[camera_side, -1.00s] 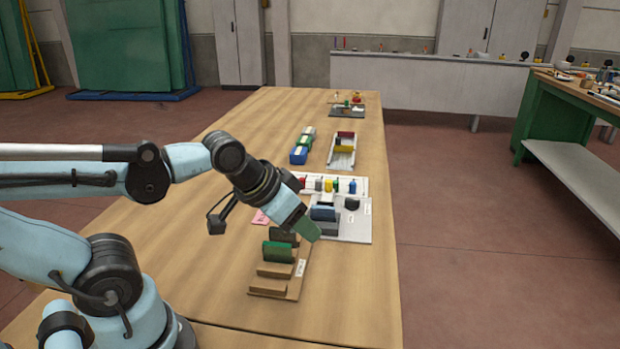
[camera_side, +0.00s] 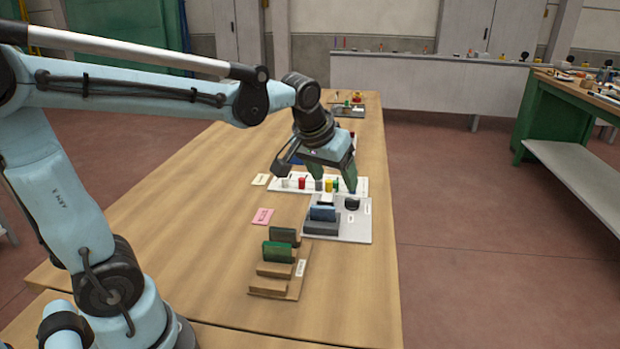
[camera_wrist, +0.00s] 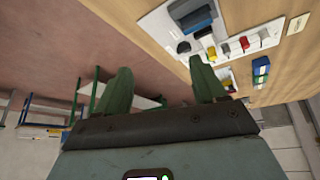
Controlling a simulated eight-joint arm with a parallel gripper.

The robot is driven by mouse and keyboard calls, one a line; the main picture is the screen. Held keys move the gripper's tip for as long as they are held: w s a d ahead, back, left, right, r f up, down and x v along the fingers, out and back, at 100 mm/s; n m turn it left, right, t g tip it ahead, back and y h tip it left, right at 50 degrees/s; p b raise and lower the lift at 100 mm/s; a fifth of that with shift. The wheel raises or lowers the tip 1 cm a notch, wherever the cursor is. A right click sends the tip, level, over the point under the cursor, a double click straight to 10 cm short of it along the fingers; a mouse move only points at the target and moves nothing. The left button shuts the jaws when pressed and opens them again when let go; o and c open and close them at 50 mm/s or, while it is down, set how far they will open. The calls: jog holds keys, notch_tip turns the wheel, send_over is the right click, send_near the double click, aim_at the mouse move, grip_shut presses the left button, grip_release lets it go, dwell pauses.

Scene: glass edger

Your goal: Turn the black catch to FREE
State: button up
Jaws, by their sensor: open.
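The black catch (camera_side: 352,204) is a small dark rounded piece on the right part of a light grey board (camera_side: 350,232), with small white labels near it. I cannot read which way it is turned. A blue block (camera_side: 322,212) sits in a dark grey holder to its left. In the wrist view the black catch (camera_wrist: 184,47) shows at the board's edge, beside the blue block (camera_wrist: 196,20). My gripper (camera_side: 336,180) has green fingers, apart and empty, above the row of coloured pieces just behind the catch. In the wrist view the gripper (camera_wrist: 163,84) shows nothing between its fingers.
A white strip with several coloured pieces (camera_side: 302,183) lies just behind the grey board. A wooden rack (camera_side: 290,290) with green and dark plates stands in front. A pink card (camera_side: 262,216) lies to the left. The table (camera_side: 190,220) is clear at left.

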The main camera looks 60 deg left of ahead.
jog(key=w+a+f+n+g, duration=0.1)
jog(key=w+a+n, duration=0.15)
jog(key=w, duration=0.45)
jog(key=n+g+y, duration=0.1)
jog(key=n+y, duration=0.1)
send_near(352, 199)
jog(key=shift+n, duration=0.25)
jog(key=x, duration=0.8)
jog(key=shift+w+f, duration=0.1)
jog(key=shift+f, duration=0.25)
jog(key=shift+c, duration=0.4)
jog(key=shift+h, duration=0.3)
jog(key=c, duration=1)
